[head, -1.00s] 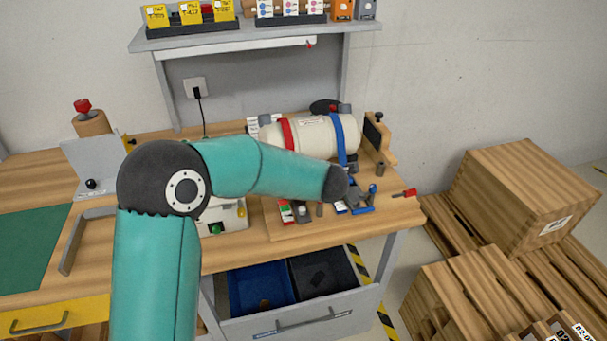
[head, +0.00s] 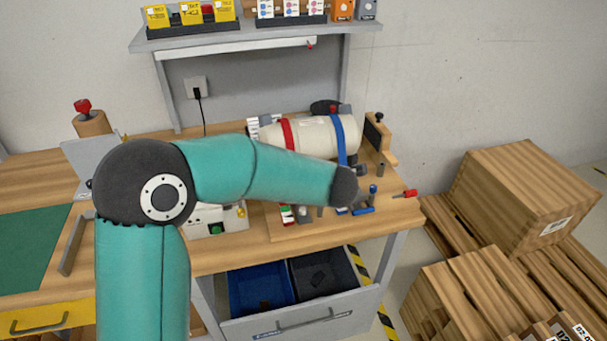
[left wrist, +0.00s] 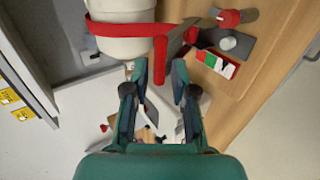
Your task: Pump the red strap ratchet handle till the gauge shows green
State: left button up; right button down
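The red strap (head: 287,134) circles the white cylinder (head: 310,136) on the bench; both also show at the top of the left wrist view, the strap (left wrist: 118,28) across the cylinder (left wrist: 125,45). The red ratchet (left wrist: 177,42) sits at the strap's end, with a dark red upright part (left wrist: 160,62) that looks like its handle. The gauge (left wrist: 222,66), with green, white and red fields, is to its right. My left gripper (left wrist: 160,72) is open, its fingers on either side of the handle in the picture; contact is unclear. In the head view my arm hides it. My right gripper is out of view.
A blue strap (head: 340,138) and blue ratchet (head: 362,210) are on the cylinder's right side. A red-handled tool (head: 405,194) lies near the bench's right edge. Below are a blue bin (head: 238,297) and a dark bin. Wooden crates (head: 525,195) stand right.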

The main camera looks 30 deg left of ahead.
pick_arm(q)
jog(key=v, duration=0.8)
jog(key=shift+f, duration=0.1)
